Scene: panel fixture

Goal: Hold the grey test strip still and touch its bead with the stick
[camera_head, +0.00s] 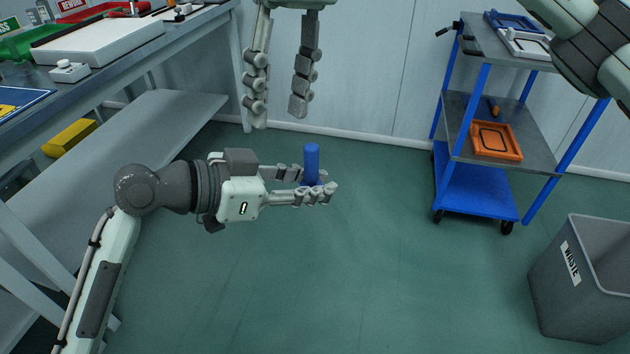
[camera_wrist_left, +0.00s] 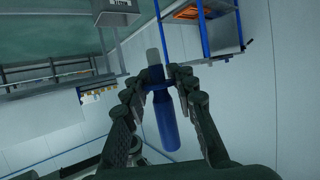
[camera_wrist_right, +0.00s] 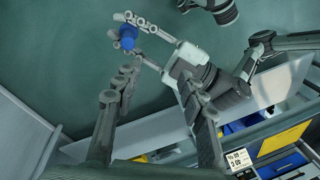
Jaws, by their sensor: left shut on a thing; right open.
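The stick (camera_head: 312,160) has a thick blue handle and stands roughly upright in the head view. My left gripper (camera_head: 320,185) is shut around it, over the open floor. In the left wrist view the stick (camera_wrist_left: 167,125) shows a pale grey tip beyond a dark blue collar between my left fingertips (camera_wrist_left: 162,76). My right gripper (camera_head: 278,114) hangs above and a little left of it, fingers apart and empty. In the right wrist view, the blue handle (camera_wrist_right: 128,37) lies beyond my right fingertips (camera_wrist_right: 158,86), apart from them. I cannot make out the grey test strip or its bead.
A workbench (camera_head: 195,28) at the left carries a white board (camera_head: 100,45), a small white block (camera_head: 69,71), and red and green trays. A blue-framed cart (camera_head: 470,185) with an orange tray (camera_head: 496,141) stands right. A grey waste bin (camera_head: 570,300) is front right. The middle floor is clear.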

